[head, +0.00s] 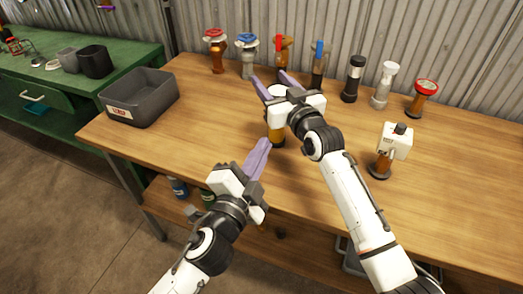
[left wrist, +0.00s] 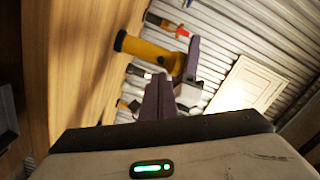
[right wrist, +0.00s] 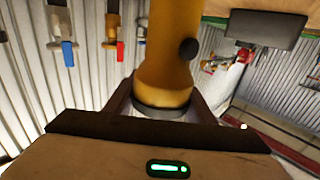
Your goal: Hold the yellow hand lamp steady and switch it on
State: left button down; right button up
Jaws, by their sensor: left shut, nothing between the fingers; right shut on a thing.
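The yellow hand lamp (head: 276,132) stands roughly upright at the middle of the wooden table, its pale top between my right fingers. I cannot tell whether its base touches the table or whether it is lit. My right gripper (head: 271,77) is shut on the lamp's wide head. In the right wrist view, the lamp (right wrist: 168,50) lies between the fingers, with a dark round button (right wrist: 188,48) on its side. My left gripper (head: 266,143) is shut and empty, its tips close beside the lamp's lower body. The lamp also shows in the left wrist view (left wrist: 145,50), beyond the left fingers (left wrist: 158,85).
Valves with red and blue handles (head: 215,48), flashlight-like items (head: 353,78) and a red-topped item (head: 423,97) line the table's back. A white-headed device (head: 394,142) stands at right. A grey bin (head: 142,97) is at left. Table surface between is clear.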

pick_arm(q)
jog(key=shift+w+d+m+y, duration=0.2)
jog(key=shift+w+m, duration=0.65)
jog(key=shift+w, duration=0.1)
jog(key=shift+w+d+m+y, duration=0.2)
jog(key=shift+w+d+m, duration=0.05)
jog(key=shift+w+m, duration=0.65)
jog(key=shift+w+d+m+y, duration=0.2)
jog(key=shift+w+m, duration=0.65)
jog(key=shift+w, duration=0.1)
jog(key=shift+w, duration=0.1)
jog(key=x, duration=0.2)
jog(key=shift+w+d, duration=0.1)
jog(key=shift+w, duration=0.2)
jog(key=v, duration=0.6)
